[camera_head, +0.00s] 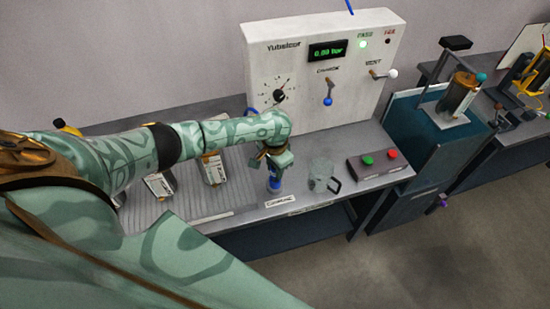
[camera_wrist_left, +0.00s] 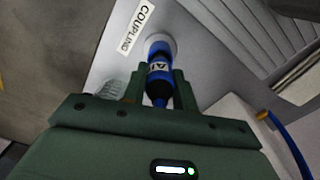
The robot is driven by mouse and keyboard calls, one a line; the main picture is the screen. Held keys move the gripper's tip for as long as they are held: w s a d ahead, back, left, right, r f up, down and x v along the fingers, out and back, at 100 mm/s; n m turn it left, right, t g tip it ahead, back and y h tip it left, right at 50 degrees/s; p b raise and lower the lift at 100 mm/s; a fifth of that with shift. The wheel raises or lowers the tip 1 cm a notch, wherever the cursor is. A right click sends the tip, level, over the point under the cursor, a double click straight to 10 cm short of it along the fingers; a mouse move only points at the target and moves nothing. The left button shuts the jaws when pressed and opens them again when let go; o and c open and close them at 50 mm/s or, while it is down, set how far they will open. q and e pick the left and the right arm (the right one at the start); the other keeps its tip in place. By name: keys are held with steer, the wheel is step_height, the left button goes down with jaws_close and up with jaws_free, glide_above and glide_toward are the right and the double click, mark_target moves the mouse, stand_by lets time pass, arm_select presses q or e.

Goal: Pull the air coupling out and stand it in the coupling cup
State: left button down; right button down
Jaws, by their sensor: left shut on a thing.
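My left gripper (camera_head: 275,163) is shut on the blue air coupling (camera_head: 274,184), which hangs below the fingers over the bench front. In the left wrist view, the coupling (camera_wrist_left: 160,72) with white lettering sits between the fingers of my left gripper (camera_wrist_left: 160,90). Its far end meets a pale round cup (camera_wrist_left: 168,41) beside the COUPLING label (camera_wrist_left: 137,27). I cannot tell whether the end is inside the cup or just above it. The label (camera_head: 279,201) also shows in the head view. My right gripper is not in view.
A clear jug (camera_head: 322,174) with a dark handle stands right of the coupling. Beyond it is a box with green and red buttons (camera_head: 378,163). The white Yubsicor panel (camera_head: 322,75) rises behind. A blue hose (camera_wrist_left: 290,145) shows in the wrist view.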

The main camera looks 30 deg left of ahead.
arm_select(q)
steer(key=shift+f, duration=0.55)
steer(key=c, duration=1)
jaws_free()
steer(key=shift+c, duration=0.2)
step_height(320, 180, up, 16)
steer(key=p, duration=0.6)
steer(key=shift+r, duration=0.15)
